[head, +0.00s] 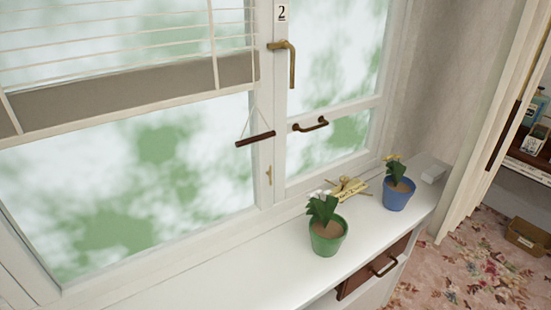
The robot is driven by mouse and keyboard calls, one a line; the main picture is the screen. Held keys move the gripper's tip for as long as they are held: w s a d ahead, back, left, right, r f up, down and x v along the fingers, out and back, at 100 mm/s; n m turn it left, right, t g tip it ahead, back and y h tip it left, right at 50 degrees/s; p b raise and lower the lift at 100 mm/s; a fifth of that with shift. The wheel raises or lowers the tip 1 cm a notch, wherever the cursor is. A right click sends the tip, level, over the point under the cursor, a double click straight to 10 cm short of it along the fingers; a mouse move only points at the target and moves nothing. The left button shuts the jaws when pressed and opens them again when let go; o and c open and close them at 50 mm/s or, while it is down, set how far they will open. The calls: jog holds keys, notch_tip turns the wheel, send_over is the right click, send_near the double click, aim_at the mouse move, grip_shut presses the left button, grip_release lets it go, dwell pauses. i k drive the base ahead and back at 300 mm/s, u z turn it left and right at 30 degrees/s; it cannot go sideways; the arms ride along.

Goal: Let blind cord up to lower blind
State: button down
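The blind (130,92) hangs over the upper part of the left window pane, with white slats above and a broad grey-brown bottom bar. The glass below the bar is uncovered. A thin pale cord forms a triangle down to a dark brown wooden bar (255,139), which hangs slightly tilted in front of the frame between the panes. A small brass cleat or hook (269,174) is on the frame below the wooden bar. The cord's upper run is too thin to follow clearly. My gripper is not in view.
The white sill (190,277) holds a green flower pot (327,238), a blue flower pot (398,197) and a yellowish item (348,187). A brass window handle (291,65) and a brown handle (309,125) project from the frame. A curtain (492,120) hangs at the right. The sill's left part is clear.

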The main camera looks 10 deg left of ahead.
aim_at(248, 140)
jog(key=z, duration=0.05)
jog(key=k, duration=2.3)
jog(key=u, duration=1.2)
jog(key=i, duration=1)
jog(key=z, duration=0.05)
